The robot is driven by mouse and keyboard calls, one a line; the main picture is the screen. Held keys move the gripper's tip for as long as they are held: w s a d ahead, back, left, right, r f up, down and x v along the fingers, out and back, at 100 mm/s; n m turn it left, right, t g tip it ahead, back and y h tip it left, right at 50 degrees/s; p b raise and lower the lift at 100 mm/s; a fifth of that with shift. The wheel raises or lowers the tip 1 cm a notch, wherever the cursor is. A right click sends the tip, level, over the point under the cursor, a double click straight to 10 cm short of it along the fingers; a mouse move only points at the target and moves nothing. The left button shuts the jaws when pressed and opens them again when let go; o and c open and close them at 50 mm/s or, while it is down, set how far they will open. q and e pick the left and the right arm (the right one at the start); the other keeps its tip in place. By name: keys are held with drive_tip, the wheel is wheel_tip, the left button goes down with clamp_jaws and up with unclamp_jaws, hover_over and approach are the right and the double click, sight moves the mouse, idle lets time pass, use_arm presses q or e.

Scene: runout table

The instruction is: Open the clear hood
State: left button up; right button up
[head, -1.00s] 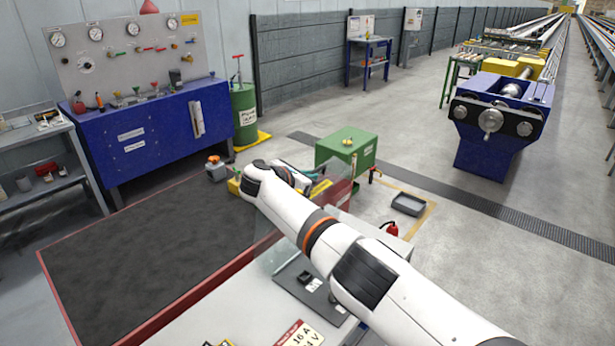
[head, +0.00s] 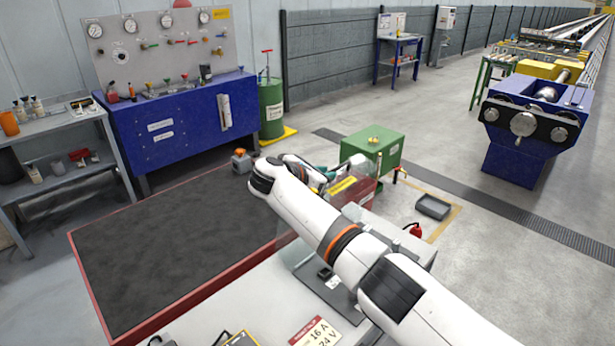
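The clear hood (head: 293,248) is a see-through cover at the grey bench in the lower middle of the head view. Its faint left edge shows beside my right arm, above a dark grey plate (head: 337,297) with a small black part on it. The arm hides much of the hood, so I cannot tell how far it is raised. My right gripper (head: 326,178) is beyond the bent wrist, near the far side of the hood and a red box with a yellow label. Its fingers are mostly hidden, and contact with the hood cannot be made out. My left gripper is out of view.
A red-rimmed table with a dark top (head: 170,255) lies to the left, mostly bare. A grey and orange button box (head: 241,162) stands at its far edge. A green box (head: 372,148) stands behind my wrist.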

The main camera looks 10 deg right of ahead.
drive_tip(key=b+v, duration=0.1)
drive_tip(key=v, duration=0.5)
drive_tip(key=shift+s+a+b, duration=0.2)
drive_tip(key=shift+a+b, duration=0.1)
drive_tip(key=shift+b, duration=0.1)
drive_tip(key=shift+s+a+r, duration=0.25)
drive_tip(key=shift+s+a, duration=0.05)
drive_tip(key=shift+a, duration=0.05)
